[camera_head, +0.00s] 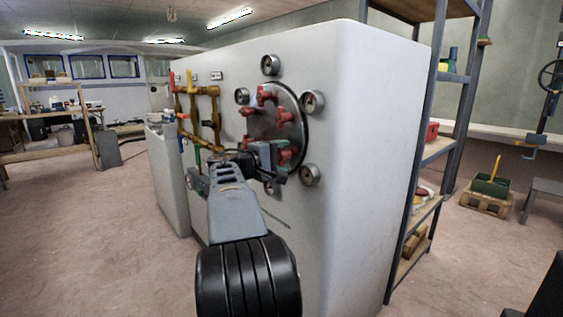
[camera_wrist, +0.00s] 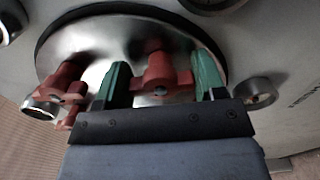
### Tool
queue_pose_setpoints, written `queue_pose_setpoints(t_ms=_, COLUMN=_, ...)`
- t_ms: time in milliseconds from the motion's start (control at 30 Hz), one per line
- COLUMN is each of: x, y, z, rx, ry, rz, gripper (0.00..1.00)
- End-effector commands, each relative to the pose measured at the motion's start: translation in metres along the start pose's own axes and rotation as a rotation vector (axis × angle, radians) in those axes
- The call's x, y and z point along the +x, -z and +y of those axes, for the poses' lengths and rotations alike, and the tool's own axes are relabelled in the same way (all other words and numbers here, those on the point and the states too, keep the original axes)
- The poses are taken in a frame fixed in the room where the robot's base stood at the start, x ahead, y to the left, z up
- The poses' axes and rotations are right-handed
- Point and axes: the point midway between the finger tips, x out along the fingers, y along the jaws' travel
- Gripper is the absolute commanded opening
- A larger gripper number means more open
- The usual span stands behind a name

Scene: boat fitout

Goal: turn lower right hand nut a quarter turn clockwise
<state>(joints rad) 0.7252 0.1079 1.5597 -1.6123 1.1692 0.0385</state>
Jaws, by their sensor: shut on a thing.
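A round metal cover (camera_head: 290,120) with several red wing nuts around it is on the front of the big white cabinet; it also shows in the wrist view (camera_wrist: 95,40). My gripper (camera_head: 275,153) is at the lower part of the cover and hides some of it. In the wrist view the green fingers of my gripper (camera_wrist: 162,80) stand on either side of a red wing nut (camera_wrist: 157,66), shut on it. Another red nut (camera_wrist: 62,82) is to the left, outside the fingers. The head view does not clearly show which nut is held.
Round gauges or fittings ring the cover, one close at its lower right (camera_head: 310,175). Brass pipes (camera_head: 190,105) with coloured handles are on the cabinet's left. A metal shelf rack (camera_head: 445,110) stands right of the cabinet (camera_head: 375,150). The floor in front is clear.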

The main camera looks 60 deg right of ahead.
Motion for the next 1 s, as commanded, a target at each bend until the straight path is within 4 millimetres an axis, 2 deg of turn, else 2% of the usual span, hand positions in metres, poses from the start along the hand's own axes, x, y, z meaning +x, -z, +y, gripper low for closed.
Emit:
queue_pose_setpoints(t_ms=467, x=0.0001, y=-0.0001, z=-0.0005, rx=0.011, ry=0.001, rz=-0.001, gripper=0.4)
queue_pose_setpoints(t_ms=500, x=0.0001, y=0.0, z=-0.0006, rx=0.011, ry=0.001, rz=-0.001, gripper=0.66)
queue_pose_setpoints(t_ms=700, x=0.0, y=0.0001, z=-0.0004, rx=0.011, ry=0.001, rz=0.0, gripper=0.85)
queue_pose_setpoints(t_ms=767, x=0.0, y=0.0001, z=-0.0004, rx=0.011, ry=0.001, rz=0.0, gripper=0.89)
queue_pose_setpoints(t_ms=1000, x=-0.0011, y=0.0003, z=-0.0001, rx=0.011, ry=0.0, rz=0.0, gripper=0.89)
